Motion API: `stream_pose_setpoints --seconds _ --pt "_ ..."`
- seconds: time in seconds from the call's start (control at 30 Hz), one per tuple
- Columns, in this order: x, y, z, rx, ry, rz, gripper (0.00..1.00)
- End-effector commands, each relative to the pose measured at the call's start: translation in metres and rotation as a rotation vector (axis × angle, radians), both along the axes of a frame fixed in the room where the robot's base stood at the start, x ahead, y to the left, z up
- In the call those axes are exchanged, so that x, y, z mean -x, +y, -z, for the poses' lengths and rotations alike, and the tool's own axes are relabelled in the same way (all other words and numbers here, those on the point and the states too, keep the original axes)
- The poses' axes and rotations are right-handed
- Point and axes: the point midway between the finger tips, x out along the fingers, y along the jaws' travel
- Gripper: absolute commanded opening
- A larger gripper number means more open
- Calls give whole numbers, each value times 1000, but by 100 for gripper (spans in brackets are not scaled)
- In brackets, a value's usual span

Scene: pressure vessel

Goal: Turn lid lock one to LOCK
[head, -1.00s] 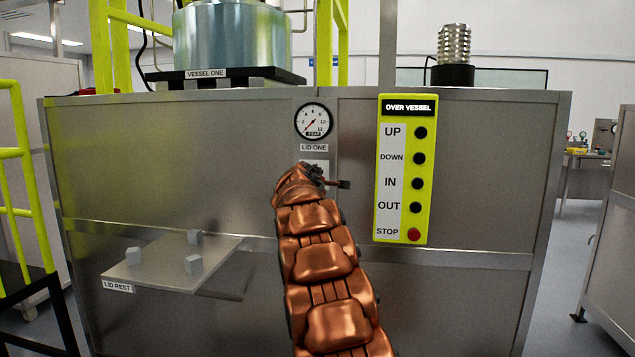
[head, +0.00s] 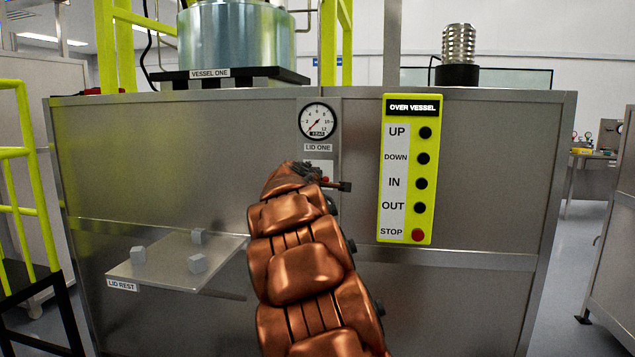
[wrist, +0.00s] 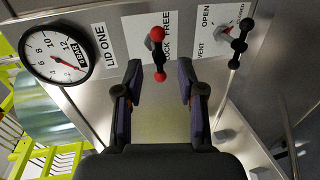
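The lid lock lever (wrist: 159,55) shows in the wrist view on a white plate (wrist: 138,36) marked LOCK and FREE, printed sideways. It is a dark bar with a red ball at each end, standing roughly upright in the picture. The lower ball covers part of the plate near the word LOCK. My gripper (wrist: 160,85) is open, its fingers on either side of the lower ball with gaps showing on both sides. I cannot tell how deep the ball sits between them. In the head view my gripper (head: 310,174) is at the panel below the LID ONE label, hiding most of the lever.
A black vent handle (wrist: 238,40) stands right of the lock in the wrist view, by OPEN and VENT labels. A pressure gauge (head: 317,121) is above. The yellow OVER VESSEL button panel (head: 409,170) is at right, the lid rest shelf (head: 165,262) at lower left.

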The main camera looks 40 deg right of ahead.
Motion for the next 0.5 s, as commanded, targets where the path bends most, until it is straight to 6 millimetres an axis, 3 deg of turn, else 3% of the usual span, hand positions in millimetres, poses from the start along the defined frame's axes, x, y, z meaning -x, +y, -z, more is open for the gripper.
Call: stream_pose_setpoints --seconds 0.2,0.5 --pt "11 18 -6 2 -1 -1 39" --pt "18 26 -6 0 0 0 39"
